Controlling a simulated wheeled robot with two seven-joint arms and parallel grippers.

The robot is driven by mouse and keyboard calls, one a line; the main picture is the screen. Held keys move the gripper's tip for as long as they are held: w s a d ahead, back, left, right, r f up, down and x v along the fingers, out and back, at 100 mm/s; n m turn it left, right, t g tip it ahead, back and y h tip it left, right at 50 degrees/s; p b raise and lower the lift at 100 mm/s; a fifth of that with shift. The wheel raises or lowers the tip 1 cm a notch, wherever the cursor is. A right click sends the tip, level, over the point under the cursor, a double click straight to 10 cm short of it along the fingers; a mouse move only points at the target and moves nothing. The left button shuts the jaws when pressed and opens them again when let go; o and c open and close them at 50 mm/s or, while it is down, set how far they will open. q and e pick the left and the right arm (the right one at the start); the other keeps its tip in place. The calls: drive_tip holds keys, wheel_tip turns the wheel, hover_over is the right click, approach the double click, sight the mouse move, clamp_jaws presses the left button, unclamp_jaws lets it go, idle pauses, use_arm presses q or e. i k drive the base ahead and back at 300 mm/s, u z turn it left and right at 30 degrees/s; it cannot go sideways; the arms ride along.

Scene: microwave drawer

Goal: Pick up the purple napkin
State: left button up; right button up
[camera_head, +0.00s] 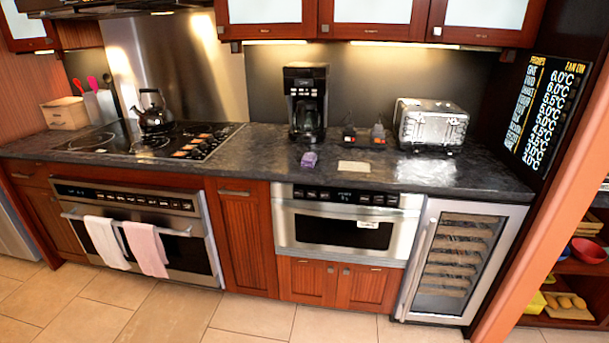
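A small purple folded item, which looks like the purple napkin (309,159), lies on the dark stone counter (265,165). It is near the counter's front half, just in front of the black coffee maker (306,102) and above the microwave drawer (345,222). Nothing covers it. Neither of my grippers shows in the head view.
A pale flat item (354,167) lies right of the napkin, with small jars (377,134) behind it. A silver toaster (431,125) stands farther right. A cooktop (150,140) with a black kettle (153,112) is at left. The tiled floor (262,317) in front is clear.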

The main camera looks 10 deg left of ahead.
sight(310, 159)
drive_tip(key=k, duration=0.6)
drive_tip(key=z, duration=0.8)
drive_tip(key=i, duration=0.85)
drive_tip(key=z, duration=0.6)
drive_tip(key=i, duration=1)
drive_tip(key=u, duration=0.8)
drive_tip(key=i, duration=0.75)
drive_tip(key=u, duration=0.8)
